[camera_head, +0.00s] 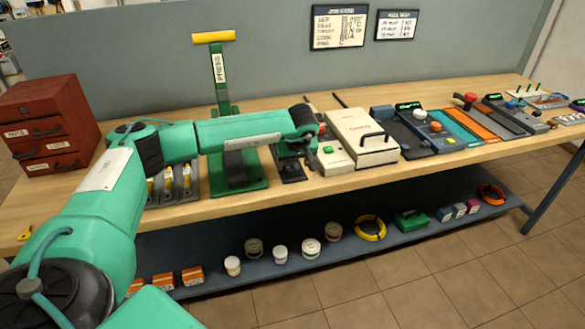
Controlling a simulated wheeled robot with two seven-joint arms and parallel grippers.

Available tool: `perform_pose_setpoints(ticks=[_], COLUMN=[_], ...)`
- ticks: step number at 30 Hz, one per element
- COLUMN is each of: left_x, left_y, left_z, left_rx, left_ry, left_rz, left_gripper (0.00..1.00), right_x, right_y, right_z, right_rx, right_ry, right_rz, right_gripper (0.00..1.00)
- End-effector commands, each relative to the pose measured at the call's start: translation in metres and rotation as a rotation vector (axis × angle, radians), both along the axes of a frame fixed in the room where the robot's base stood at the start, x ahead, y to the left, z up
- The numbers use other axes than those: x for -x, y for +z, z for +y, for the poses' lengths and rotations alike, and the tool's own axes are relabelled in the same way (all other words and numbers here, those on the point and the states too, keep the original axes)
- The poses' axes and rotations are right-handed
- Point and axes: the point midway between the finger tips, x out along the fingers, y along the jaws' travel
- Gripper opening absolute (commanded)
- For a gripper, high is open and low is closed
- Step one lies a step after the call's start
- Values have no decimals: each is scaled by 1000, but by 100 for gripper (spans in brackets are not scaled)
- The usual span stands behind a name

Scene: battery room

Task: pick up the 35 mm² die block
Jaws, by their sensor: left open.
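My green left arm reaches across the bench from the left. My left gripper (292,158) is at its end, pointing down just right of the green press (220,120) with the yellow handle. The gripper is open, but its fingers are small and dark, so I cannot tell if anything is between them. A small dark item (292,179) lies on the bench right below it. A grey rack (186,199) with several yellow-marked pieces stands left of the press, partly hidden behind my arm. No 35 mm² marking is readable, so I cannot tell which piece is the die block.
A red drawer cabinet (47,120) stands at the bench's left end. A cream case (361,140) with a black handle is right of the gripper, with several devices beyond. The lower shelf (400,238) holds tubs and coils. The bench front edge (250,201) is mostly bare.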

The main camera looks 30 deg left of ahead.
Motion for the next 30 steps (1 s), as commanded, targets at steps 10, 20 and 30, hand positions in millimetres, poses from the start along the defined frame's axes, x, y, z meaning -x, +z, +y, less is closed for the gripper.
perform_pose_setpoints(ticks=[10,20,30], left_x=[-5,-5,-5], left_y=[-17,-16,-13], left_z=[6,6,6], left_rx=[-1,-1,0], left_ry=[1,1,1], left_rz=[-1,-1,-3], left_gripper=[65,12,8], right_x=[13,9,8], right_y=[-3,-1,-2], right_z=[1,2,1], right_rx=[0,-2,-2], right_ry=[0,0,0], right_rz=[17,10,11], right_gripper=[36,36,36])
